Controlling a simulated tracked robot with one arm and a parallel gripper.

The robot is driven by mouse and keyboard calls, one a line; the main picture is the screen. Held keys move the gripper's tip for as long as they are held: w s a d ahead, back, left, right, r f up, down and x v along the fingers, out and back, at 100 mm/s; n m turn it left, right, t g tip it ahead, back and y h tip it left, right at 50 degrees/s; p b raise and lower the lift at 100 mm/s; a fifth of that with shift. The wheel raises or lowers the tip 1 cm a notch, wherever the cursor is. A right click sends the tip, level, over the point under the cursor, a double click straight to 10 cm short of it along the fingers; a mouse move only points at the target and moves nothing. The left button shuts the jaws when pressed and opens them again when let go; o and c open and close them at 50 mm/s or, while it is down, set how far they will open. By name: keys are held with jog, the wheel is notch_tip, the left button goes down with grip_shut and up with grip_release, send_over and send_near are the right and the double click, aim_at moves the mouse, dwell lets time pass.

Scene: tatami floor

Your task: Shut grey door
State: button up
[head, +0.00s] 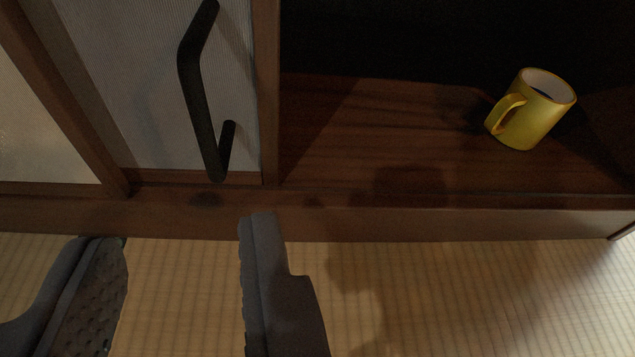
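The grey door (145,80) is a wood-framed panel with fine ribbed grey infill, at the upper left of the head view. It carries a black bar handle (199,95). To the right of its frame the cabinet is open, showing a dark interior. My gripper (183,240) is at the lower left, its two dark fingers wide apart with nothing between them. The fingertips are below the handle in the picture and appear apart from it. The top of the door is out of view.
A yellow mug (531,110) stands on the wooden cabinet floor (370,130) at the right of the opening. A wooden sill (450,222) runs along the cabinet's front. Another pale panel (40,125) is at the far left. The tatami floor (470,300) in front is clear.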

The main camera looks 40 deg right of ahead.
aim_at(201, 133)
jog(key=b+x, duration=0.4)
jog(key=x, duration=0.8)
jog(key=shift+w+d+f+b, duration=0.15)
jog(key=shift+w+f+b, duration=0.05)
jog(key=shift+w+b, duration=0.15)
jog(key=shift+w+d+f, duration=0.1)
jog(key=shift+w+d, duration=0.05)
jog(key=shift+w, duration=0.3)
jog(key=shift+c, duration=0.3)
